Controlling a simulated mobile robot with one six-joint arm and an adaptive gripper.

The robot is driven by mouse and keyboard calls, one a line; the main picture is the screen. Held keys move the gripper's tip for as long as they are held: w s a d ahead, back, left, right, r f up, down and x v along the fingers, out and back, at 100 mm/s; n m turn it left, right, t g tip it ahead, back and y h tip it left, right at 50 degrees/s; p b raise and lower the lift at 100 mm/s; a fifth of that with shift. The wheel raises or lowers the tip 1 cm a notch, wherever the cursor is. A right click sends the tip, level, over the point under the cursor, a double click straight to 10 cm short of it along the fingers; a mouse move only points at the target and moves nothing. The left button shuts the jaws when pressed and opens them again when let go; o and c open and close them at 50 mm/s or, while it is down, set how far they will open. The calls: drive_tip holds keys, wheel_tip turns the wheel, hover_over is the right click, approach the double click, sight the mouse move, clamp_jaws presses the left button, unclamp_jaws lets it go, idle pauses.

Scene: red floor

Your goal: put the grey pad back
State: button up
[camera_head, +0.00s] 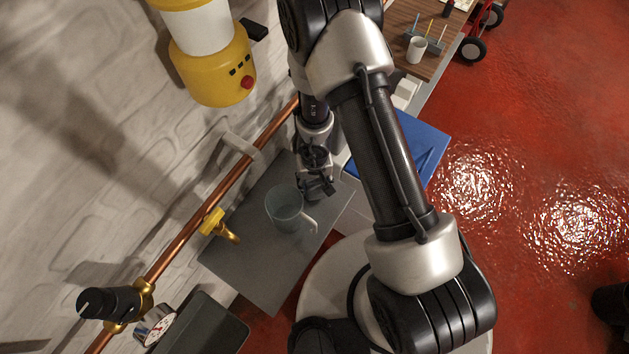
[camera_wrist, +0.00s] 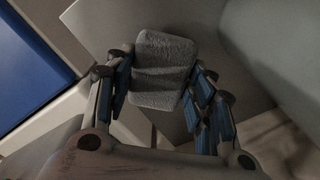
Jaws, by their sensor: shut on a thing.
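The grey pad (camera_wrist: 162,70) shows in the wrist view as a small, fuzzy, rounded block with a crease across its middle. It lies between the two fingers of my gripper (camera_wrist: 162,84), which is shut on it. In the head view my gripper (camera_head: 318,186) points down over the far right part of the grey counter (camera_head: 262,262). I cannot make out the pad clearly there. Whether the pad touches the surface below it is not clear.
A clear jug (camera_head: 284,208) stands on the counter close to my gripper. A yellow-handled tap (camera_head: 214,224) and a copper pipe (camera_head: 188,240) run along the wall at left. A blue panel (camera_head: 426,146) lies to the right. A yellow canister (camera_head: 212,75) is at upper left.

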drive_tip(key=shift+f+b, duration=0.5)
idle(0.3)
drive_tip(key=o, duration=1)
drive_tip(key=shift+o, duration=0.2)
drive_tip(key=shift+r, duration=0.15)
